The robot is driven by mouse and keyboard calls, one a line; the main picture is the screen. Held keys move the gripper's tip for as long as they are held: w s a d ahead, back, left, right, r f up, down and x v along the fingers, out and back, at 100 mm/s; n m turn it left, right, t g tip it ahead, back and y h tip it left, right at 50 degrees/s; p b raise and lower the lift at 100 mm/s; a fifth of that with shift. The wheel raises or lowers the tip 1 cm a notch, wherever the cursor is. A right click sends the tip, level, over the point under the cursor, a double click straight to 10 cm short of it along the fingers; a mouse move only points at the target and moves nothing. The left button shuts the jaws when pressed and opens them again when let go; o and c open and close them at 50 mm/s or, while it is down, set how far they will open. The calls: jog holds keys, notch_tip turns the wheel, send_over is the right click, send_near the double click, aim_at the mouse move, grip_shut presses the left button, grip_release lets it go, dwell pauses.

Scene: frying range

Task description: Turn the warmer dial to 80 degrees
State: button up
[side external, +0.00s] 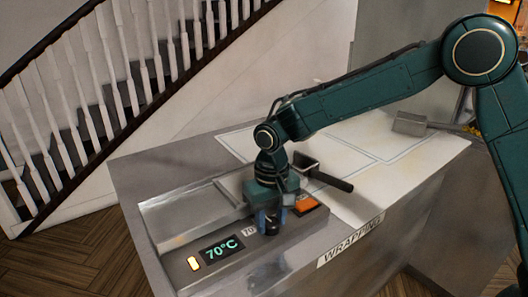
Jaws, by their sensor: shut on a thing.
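My gripper (269,221) points down over the front panel of the warmer (185,222) and is shut on the dial, which is mostly hidden by the fingers. The display (221,248) on the panel, left of my gripper, reads 70°C in green. A small label (249,232), partly covered by my gripper, starts with 70. The dial's pointer cannot be seen.
An orange item (306,203) lies just right of my gripper. A pan or scoop with a dark handle (329,180) lies behind it. A WRAPPING label (350,242) marks the front edge.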

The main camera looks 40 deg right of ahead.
aim_at(271, 221)
jog(key=shift+m, duration=0.4)
jog(key=o, duration=1)
jog(key=shift+r, duration=0.1)
notch_tip(271, 221, up, 14)
jog(key=shift+f, duration=0.15)
dwell(0.5)
